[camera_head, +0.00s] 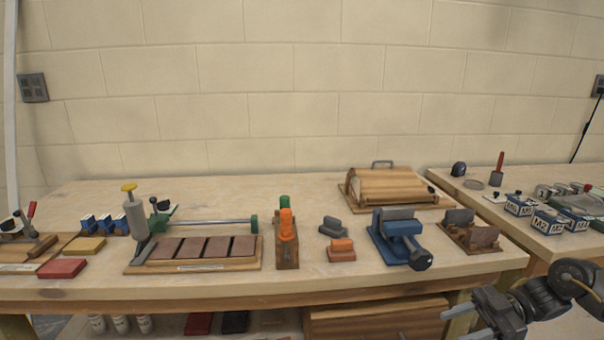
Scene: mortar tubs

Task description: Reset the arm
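My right gripper (455,326) is at the bottom right, in front of the workbench (340,281) and below its top. Its two fingers point left and stand apart, with nothing visible between them. The dark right arm comes in from the right edge. My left gripper and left arm are not in view.
The bench holds a blue vise (399,240), a wooden roll-top box (389,187), a board with reddish-brown plates (201,250), an orange-topped wooden block (287,251) and small grey and orange blocks (341,249). A second bench (545,242) with labelled boxes (549,221) stands right.

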